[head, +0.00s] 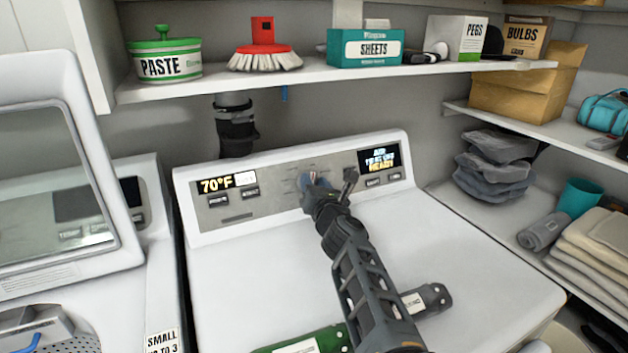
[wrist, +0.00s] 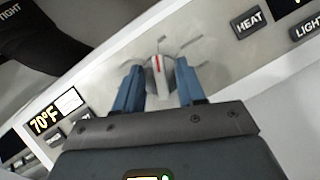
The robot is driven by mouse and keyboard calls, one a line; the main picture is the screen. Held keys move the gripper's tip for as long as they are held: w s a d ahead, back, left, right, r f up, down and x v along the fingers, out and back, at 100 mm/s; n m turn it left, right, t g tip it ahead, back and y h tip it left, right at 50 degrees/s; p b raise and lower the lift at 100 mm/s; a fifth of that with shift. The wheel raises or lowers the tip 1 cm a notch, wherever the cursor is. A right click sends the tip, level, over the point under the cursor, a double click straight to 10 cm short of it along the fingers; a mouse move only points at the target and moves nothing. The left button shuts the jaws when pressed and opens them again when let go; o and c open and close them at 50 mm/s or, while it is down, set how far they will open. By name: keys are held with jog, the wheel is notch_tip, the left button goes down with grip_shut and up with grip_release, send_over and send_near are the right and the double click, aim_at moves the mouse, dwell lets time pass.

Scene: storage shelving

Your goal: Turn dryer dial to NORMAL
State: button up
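The dryer dial (wrist: 162,80) is a grey knob with a red mark, set in the dryer's grey control panel (head: 238,207). In the wrist view the red mark points nearly straight up the picture. Short grey lines fan out around the dial; no NORMAL label is readable. My gripper (wrist: 160,88) reaches the panel with its two blue fingers on either side of the dial. The knob fills the gap between them, and they look closed on its sides. In the head view my gripper (head: 318,187) hides most of the dial.
A display reading 70°F (head: 228,184) is left of the dial, and another display (head: 380,159) is right of it. A shelf (head: 300,75) with boxes, a brush and a paste tub hangs above. A dark bottle (head: 428,299) and a green object (head: 305,341) lie on the dryer top.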

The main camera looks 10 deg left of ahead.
jog(key=shift+c, duration=0.3)
grip_shut()
